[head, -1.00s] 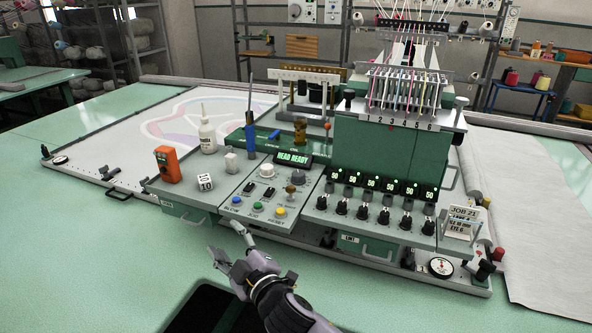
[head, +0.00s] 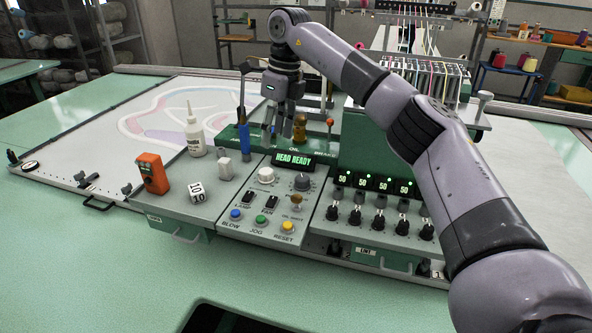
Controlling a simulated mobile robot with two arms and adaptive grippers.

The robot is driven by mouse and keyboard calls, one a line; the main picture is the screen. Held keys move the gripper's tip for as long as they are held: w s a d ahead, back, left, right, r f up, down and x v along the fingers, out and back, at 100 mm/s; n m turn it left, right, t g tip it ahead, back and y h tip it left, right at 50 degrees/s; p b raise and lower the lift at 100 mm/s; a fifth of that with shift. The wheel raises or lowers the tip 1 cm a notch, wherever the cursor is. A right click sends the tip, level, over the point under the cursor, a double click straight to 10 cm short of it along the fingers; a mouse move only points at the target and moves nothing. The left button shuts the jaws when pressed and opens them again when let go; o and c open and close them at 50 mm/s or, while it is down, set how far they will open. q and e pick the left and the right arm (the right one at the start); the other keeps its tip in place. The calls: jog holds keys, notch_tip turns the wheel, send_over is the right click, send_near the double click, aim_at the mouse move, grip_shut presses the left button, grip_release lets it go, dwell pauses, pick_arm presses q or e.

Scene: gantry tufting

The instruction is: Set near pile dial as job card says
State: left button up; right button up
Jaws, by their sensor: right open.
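The control console shows a dark round dial (head: 303,182) and a white knob (head: 266,175) below a green "HEAD READY" display (head: 294,161). To their right is a row of black knobs (head: 379,220), with lit displays reading 50 (head: 364,181) above. I cannot tell which is the near pile dial. The job card is not visible; my right arm crosses that side of the console. My right gripper (head: 276,132) is open and points down above the back of the console, near a brass fitting (head: 300,127). Its fingertips are small, and contact is unclear. My left gripper is out of view.
The green table (head: 90,270) is clear at front left.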

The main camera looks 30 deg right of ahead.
notch_tip(320, 180, up, 4)
jog(key=m+h, duration=0.1)
send_over(303, 178)
jog(key=g, duration=0.1)
jog(key=shift+h, duration=0.3)
notch_tip(303, 178, down, 16)
jog(key=shift+r+p, duration=0.1)
jog(key=shift+p, duration=0.8)
jog(key=shift+w+f, duration=0.1)
jog(key=shift+f, duration=0.65)
jog(key=shift+c, duration=0.2)
jog(key=c, duration=1.1)
